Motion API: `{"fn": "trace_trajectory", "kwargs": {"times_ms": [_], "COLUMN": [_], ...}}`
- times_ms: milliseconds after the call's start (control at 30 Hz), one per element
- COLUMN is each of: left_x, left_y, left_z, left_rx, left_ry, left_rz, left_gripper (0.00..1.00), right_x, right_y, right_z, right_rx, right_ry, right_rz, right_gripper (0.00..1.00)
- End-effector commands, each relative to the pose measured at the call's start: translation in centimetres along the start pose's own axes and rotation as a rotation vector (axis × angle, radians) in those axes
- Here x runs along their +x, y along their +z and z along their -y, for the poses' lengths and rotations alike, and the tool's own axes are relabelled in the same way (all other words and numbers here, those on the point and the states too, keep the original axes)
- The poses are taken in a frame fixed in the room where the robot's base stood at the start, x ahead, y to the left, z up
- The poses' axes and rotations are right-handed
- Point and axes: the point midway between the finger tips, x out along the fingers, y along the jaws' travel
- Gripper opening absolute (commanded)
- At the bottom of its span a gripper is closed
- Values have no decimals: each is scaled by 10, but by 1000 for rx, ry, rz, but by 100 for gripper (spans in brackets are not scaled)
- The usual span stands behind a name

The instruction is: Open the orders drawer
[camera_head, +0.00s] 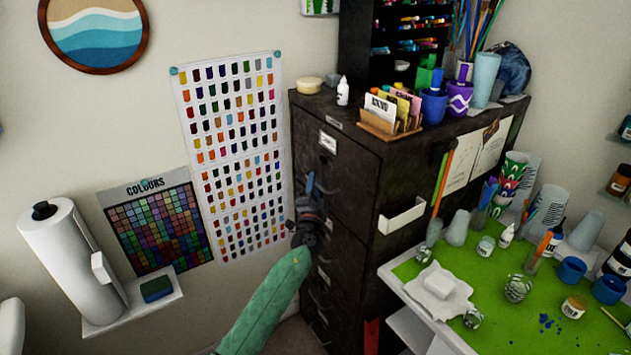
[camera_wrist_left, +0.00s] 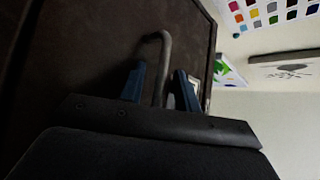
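The dark filing cabinet (camera_head: 352,185) stands in the middle of the head view, with a white label (camera_head: 327,142) on its top drawer front. All its drawers look shut. I cannot read which label is the orders one. My left gripper (camera_head: 311,184) is in front of the upper drawer fronts and hides part of them. In the left wrist view, a bent metal handle (camera_wrist_left: 165,45) stands out from a dark drawer front, between the blue fingers of my left gripper (camera_wrist_left: 161,84). Gaps show beside the handle, so the fingers are open around it. My right gripper is not in view.
A green-topped table (camera_head: 490,300) with cups and jars stands to the right of the cabinet. A small white shelf (camera_head: 130,303) with a paper roll (camera_head: 70,258) is on the left wall. Card holders, bottles and cups stand on the cabinet top.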

Motion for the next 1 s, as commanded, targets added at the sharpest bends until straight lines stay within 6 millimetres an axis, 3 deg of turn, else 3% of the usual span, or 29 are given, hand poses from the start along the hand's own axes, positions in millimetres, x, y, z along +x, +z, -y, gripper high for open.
{"fn": "trace_trajectory", "kwargs": {"times_ms": [400,567,1000], "left_x": [5,5,-6], "left_y": [0,0,10], "left_z": [0,0,6], "left_rx": [-1,0,-1], "left_ry": [0,0,0], "left_rz": [0,0,0], "left_gripper": [32,1,0], "right_x": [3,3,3], "right_y": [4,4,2], "right_z": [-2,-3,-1], "right_rx": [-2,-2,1], "right_ry": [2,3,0], "right_rz": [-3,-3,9], "right_gripper": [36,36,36]}}
